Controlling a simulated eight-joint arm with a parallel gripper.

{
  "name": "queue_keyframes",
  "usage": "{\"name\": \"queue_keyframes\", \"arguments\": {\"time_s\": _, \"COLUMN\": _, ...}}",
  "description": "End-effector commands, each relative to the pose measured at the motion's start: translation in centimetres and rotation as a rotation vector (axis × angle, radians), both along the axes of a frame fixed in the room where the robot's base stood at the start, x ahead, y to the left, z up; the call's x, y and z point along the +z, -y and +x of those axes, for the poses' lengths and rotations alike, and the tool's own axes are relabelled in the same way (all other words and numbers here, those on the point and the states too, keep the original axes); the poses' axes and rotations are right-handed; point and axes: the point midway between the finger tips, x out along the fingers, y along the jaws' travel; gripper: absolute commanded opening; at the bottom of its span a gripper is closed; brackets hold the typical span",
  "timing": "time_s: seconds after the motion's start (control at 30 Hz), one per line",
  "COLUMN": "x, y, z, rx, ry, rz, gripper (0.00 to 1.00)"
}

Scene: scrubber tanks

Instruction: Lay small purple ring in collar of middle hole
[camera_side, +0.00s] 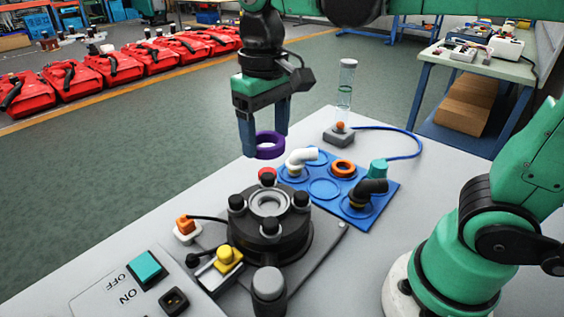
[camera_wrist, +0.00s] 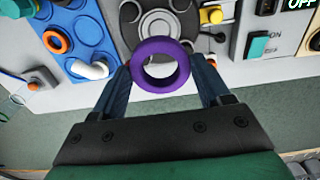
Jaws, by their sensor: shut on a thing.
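The purple ring (camera_side: 269,154) is held between the fingertips of my gripper (camera_side: 265,143), which is shut on it. The ring lies about level, in the air above and behind the black fixture (camera_side: 268,240) in the side view. The fixture's top has a round middle hole with a pale grey collar (camera_side: 269,204), with dark knobs around it. In the wrist view the purple ring (camera_wrist: 160,46) is between the fingers and covers part of the fixture (camera_wrist: 130,32). The ring is apart from the collar.
A blue tray (camera_side: 325,188) beside the fixture holds an orange ring (camera_side: 342,168), a white elbow (camera_side: 300,158), a black elbow (camera_side: 370,189) and a teal cap (camera_side: 378,167). A clear tube (camera_side: 345,85) stands behind. A switch panel (camera_side: 125,290) is at front left.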

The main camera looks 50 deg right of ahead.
Motion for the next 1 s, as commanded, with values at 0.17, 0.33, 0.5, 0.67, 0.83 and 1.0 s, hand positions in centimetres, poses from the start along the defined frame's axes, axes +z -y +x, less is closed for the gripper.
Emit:
{"name": "queue_keyframes", "arguments": {"time_s": 0.17, "x": -1.5, "y": 0.0, "z": 0.0, "rx": 0.000, "ry": 0.000, "rz": 0.000, "gripper": 0.07}}
{"name": "queue_keyframes", "arguments": {"time_s": 0.33, "x": -2.4, "y": 0.0, "z": 0.0, "rx": 0.000, "ry": 0.000, "rz": 0.000, "gripper": 0.07}}
{"name": "queue_keyframes", "arguments": {"time_s": 0.5, "x": -4.0, "y": 0.0, "z": 0.0, "rx": 0.000, "ry": 0.000, "rz": 0.000, "gripper": 0.07}}
{"name": "queue_keyframes", "arguments": {"time_s": 0.67, "x": -5.6, "y": 0.0, "z": 0.0, "rx": 0.000, "ry": 0.000, "rz": 0.000, "gripper": 0.07}}
{"name": "queue_keyframes", "arguments": {"time_s": 0.83, "x": -6.9, "y": 0.0, "z": 0.0, "rx": 0.001, "ry": 0.000, "rz": 0.000, "gripper": 0.07}}
{"name": "queue_keyframes", "arguments": {"time_s": 1.0, "x": -7.5, "y": 0.0, "z": 0.0, "rx": 0.001, "ry": 0.000, "rz": 0.000, "gripper": 0.07}}
